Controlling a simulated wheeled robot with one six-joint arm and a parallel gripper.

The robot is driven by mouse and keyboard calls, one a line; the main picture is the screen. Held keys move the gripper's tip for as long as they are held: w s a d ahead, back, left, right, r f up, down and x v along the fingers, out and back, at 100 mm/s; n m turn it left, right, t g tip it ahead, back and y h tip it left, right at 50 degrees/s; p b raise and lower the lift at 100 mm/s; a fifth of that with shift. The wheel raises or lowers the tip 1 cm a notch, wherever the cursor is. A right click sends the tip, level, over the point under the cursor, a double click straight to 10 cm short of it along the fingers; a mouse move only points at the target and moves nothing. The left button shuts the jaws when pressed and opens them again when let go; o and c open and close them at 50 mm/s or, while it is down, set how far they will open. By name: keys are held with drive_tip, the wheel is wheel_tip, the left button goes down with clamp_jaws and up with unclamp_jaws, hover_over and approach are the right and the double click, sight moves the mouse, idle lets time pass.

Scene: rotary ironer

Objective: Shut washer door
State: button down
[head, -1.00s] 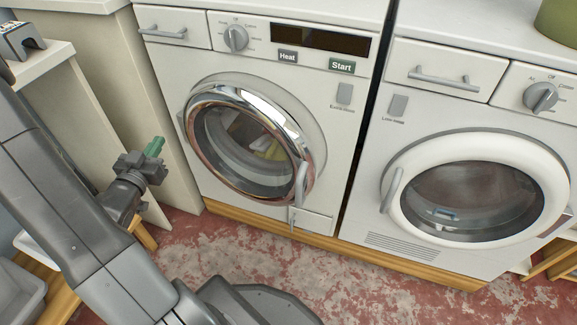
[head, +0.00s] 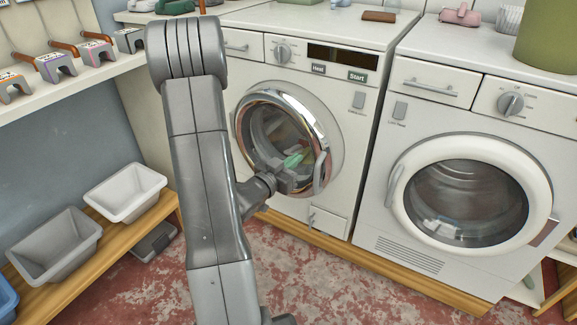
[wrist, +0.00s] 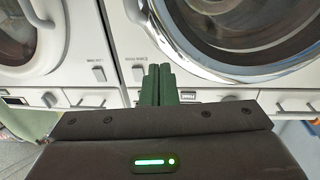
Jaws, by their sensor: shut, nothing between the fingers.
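The washer (head: 340,105) is the left white machine, with a display and a Start button. Its round door (head: 248,108) has a chrome ring, dark glass and a handle (head: 321,172) at the right. The ring sits off-centre from its round surround, as if slightly ajar; the exact gap is hard to tell. My gripper (head: 295,160) is in front of the door's lower right part, its green fingers shut and empty. The wrist view, upside down, shows the fingers (wrist: 159,84) together, with the chrome ring (wrist: 185,55) beyond. I cannot tell whether they touch the door.
A second white machine (head: 380,240) with a white-ringed door stands close at the right. At the left are a shelf with several small hooked items, and a low wooden bench (head: 165,205) with a white bin (head: 125,205) and a grey bin (head: 50,262). The floor in front is clear.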

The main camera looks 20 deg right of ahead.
sight(317, 141)
drive_tip(key=b+x, duration=0.1)
drive_tip(key=x, duration=0.7)
drive_tip(key=shift+w+d, duration=0.2)
drive_tip(key=shift+d, duration=0.15)
